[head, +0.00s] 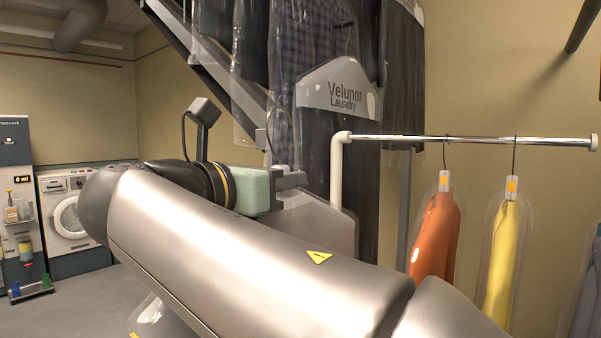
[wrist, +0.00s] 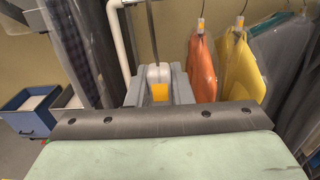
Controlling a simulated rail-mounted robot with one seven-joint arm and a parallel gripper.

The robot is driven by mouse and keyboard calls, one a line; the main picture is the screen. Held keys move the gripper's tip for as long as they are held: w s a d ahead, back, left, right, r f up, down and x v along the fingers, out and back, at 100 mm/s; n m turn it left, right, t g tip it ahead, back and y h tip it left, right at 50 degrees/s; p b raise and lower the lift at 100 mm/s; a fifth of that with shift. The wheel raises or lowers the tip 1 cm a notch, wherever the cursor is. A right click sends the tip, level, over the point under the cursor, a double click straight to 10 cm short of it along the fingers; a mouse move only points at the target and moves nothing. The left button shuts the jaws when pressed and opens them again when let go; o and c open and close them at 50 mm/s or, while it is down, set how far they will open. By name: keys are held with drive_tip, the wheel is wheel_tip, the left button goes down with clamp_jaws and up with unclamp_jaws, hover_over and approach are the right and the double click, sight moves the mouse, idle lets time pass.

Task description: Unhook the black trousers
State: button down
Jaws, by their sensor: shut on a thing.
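My gripper (head: 290,181) is raised to the left of the short rail's white end post in the head view. In the wrist view my gripper (wrist: 158,92) has its grey fingers closed around a pale hanger neck with an orange tag (wrist: 159,91). A thin dark hook rises from this neck and runs out of the top of the wrist view. In the head view a thin curved hook (head: 269,122) shows just above the gripper, left of the rail. The garment below the held neck is hidden, so I cannot make out the black trousers on it.
The chrome rail (head: 480,139) carries an orange garment (head: 436,240) and a yellow garment (head: 503,255) in clear covers. Bagged dark garments (head: 403,70) hang from the conveyor behind my gripper, near a Velunor Laundry sign (head: 338,90). A blue bin (wrist: 30,112) stands at lower left in the wrist view.

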drive_tip(key=shift+p+v, duration=1.8)
drive_tip(key=shift+v, duration=3.15)
drive_tip(key=shift+s+a+r, duration=0.1)
drive_tip(key=shift+s+a, duration=0.15)
drive_tip(key=shift+s, duration=0.1)
